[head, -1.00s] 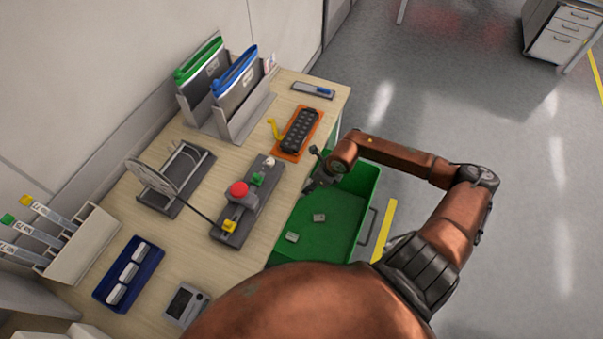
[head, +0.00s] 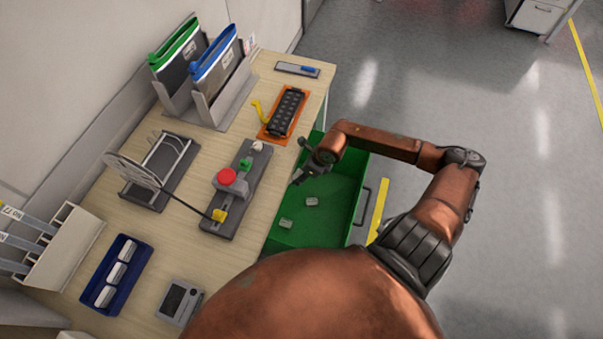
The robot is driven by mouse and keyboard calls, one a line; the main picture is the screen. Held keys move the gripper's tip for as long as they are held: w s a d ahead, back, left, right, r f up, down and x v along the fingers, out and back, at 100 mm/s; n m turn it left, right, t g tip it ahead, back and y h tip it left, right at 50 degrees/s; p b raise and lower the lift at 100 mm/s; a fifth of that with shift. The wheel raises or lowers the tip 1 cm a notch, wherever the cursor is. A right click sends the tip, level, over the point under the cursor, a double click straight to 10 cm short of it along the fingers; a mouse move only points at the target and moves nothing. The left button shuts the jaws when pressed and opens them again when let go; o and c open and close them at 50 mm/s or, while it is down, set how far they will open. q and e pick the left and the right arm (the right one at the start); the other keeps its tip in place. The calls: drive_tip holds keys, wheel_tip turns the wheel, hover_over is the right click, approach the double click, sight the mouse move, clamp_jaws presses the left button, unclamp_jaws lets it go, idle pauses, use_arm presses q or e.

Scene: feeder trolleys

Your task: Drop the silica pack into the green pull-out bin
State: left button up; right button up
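The green pull-out bin (head: 345,215) sticks out from the right side of the bench. Two small grey packs lie apart on its floor, one near the middle (head: 312,201) and one nearer the front (head: 286,223). I cannot tell from their look which is the silica pack. My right gripper (head: 299,162) is over the bin's edge on the bench side, its fingers spread, with nothing seen between them. Its wrist and forearm cross above the bin's far part and hide some of it. My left gripper is not in view.
The bench (head: 150,228) holds a fixture with a red button (head: 227,176), a grey wire rack (head: 160,172), a blue tray (head: 112,275) with three white pieces, an orange mat (head: 282,112) and upright folders (head: 205,75). Open floor lies right of the bin.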

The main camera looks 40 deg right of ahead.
drive_tip(key=o, duration=0.6)
drive_tip(key=shift+c, duration=0.2)
drive_tip(key=o, duration=0.4)
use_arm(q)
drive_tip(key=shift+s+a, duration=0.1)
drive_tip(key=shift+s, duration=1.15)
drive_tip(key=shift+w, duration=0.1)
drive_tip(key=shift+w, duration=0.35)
use_arm(e)
drive_tip(key=shift+v, duration=6)
